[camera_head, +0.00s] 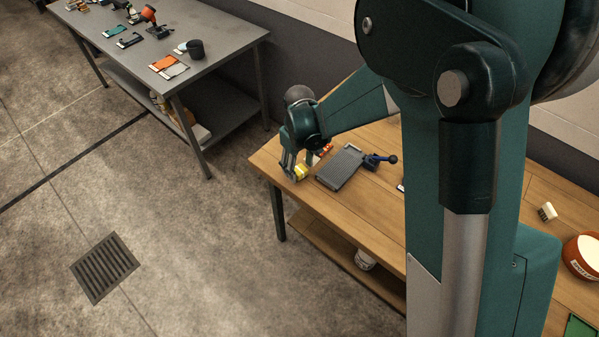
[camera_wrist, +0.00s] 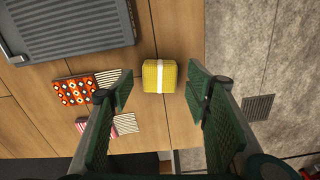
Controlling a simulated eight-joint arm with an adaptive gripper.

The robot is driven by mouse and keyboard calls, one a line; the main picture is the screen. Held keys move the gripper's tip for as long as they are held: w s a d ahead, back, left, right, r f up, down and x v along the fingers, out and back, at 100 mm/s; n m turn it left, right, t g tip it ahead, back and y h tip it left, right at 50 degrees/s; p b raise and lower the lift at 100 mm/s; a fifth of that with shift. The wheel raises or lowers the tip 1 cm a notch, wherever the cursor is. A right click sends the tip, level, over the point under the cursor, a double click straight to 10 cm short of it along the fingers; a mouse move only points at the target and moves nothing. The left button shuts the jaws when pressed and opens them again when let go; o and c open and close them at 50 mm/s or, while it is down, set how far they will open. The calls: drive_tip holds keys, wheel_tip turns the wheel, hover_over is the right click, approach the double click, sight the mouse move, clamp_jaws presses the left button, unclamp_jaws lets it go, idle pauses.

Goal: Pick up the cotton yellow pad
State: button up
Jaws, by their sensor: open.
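The yellow pad (camera_wrist: 151,78) is a small block with a white band around its middle. In the wrist view it lies on the wooden table (camera_wrist: 186,30) near the table's edge. My gripper (camera_wrist: 160,95) is open, with one finger on each side of the pad's line and neither seen touching it. In the head view the yellow pad (camera_head: 301,171) shows at my gripper (camera_head: 296,172), near the table's far left corner, partly covered by the fingers.
A grey ridged tray (camera_head: 341,168) lies beside the pad, with a dark blue tool (camera_head: 379,160) next to it. An orange patterned piece (camera_wrist: 74,91) and a pink striped piece (camera_wrist: 96,126) lie left of the pad in the wrist view. A grey table (camera_head: 222,45) stands apart.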

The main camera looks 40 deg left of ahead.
drive_tip(key=shift+f, duration=0.9)
drive_tip(key=shift+c, duration=0.5)
drive_tip(key=c, duration=0.8)
